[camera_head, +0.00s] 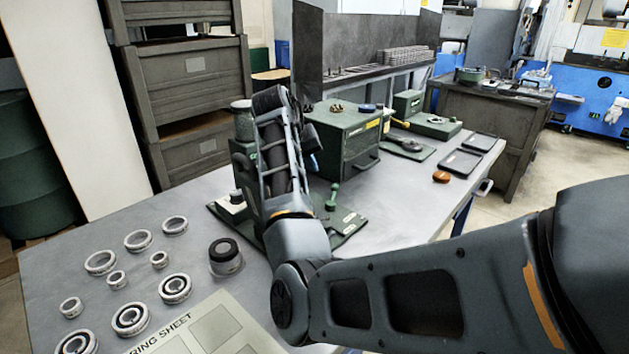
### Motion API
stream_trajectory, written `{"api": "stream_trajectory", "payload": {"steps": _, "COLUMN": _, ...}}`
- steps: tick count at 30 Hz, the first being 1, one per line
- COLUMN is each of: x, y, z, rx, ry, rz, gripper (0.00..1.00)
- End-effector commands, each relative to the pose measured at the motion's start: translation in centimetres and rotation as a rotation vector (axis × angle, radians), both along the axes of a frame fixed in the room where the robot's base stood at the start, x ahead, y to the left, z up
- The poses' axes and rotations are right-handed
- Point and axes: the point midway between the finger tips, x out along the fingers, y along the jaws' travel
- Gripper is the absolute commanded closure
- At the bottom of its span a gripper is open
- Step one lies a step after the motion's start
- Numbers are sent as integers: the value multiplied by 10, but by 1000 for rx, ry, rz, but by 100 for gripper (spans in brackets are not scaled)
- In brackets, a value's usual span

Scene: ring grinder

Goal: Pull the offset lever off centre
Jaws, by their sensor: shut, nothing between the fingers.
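A green machine (243,163) stands on a dark green base plate (347,226) on the bench, largely hidden behind my arm. A short upright green lever with a round knob (333,194) stands on the right part of this plate; I cannot tell for sure that it is the offset lever. It looks close to upright. My gripper (311,150) shows only in part behind my forearm, above and left of the green lever. It is shut and empty. Its fingertips are hidden, and I cannot tell whether they touch anything.
Several metal rings (131,318) and a black-topped round part (225,256) lie left, beside a printed sheet (218,330). A green cabinet (345,140) stands behind the lever. A yellow-knobbed lever (400,123), dark trays (461,161) and an orange object (441,176) are farther right. The bench's right front is clear.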

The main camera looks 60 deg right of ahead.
Motion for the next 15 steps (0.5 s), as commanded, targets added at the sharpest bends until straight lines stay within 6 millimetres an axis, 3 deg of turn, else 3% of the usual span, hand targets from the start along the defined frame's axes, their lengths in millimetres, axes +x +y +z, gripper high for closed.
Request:
{"api": "stream_trajectory", "payload": {"steps": 10, "x": -1, "y": -2, "z": -3, "rx": 1, "ry": 1, "rz": 0, "gripper": 100}}
{"api": "stream_trajectory", "payload": {"steps": 15, "x": -3, "y": -13, "z": -20, "rx": 3, "ry": 4, "rz": 0, "gripper": 100}}
